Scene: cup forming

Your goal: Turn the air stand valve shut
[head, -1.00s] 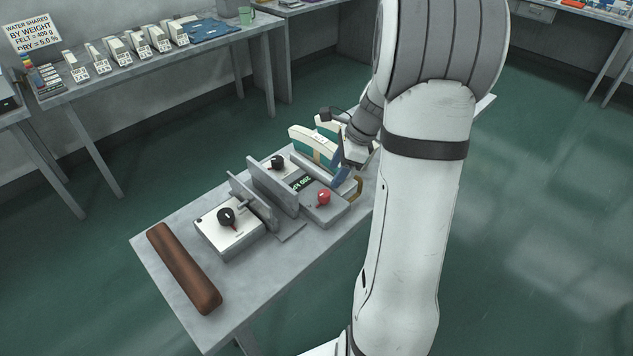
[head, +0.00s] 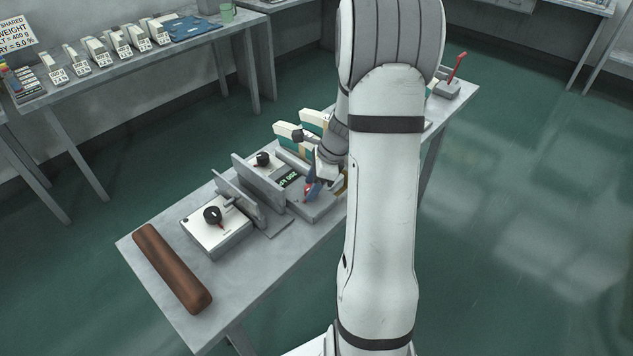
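A grey box with a small dark display (head: 289,179) stands mid-table. Its red knob (head: 307,190) sits on the top face, partly covered by my gripper; I cannot read a label that names it as the air stand valve. A red lever (head: 457,66) on a small grey base stands at the table's far right end.
Upright grey plates (head: 258,183) stand left of the box. A white box with a black knob (head: 212,215) and a brown roll (head: 172,268) lie nearer. Cream-and-teal curved pieces (head: 288,132) stand behind. My arm hides part of the table (head: 150,240).

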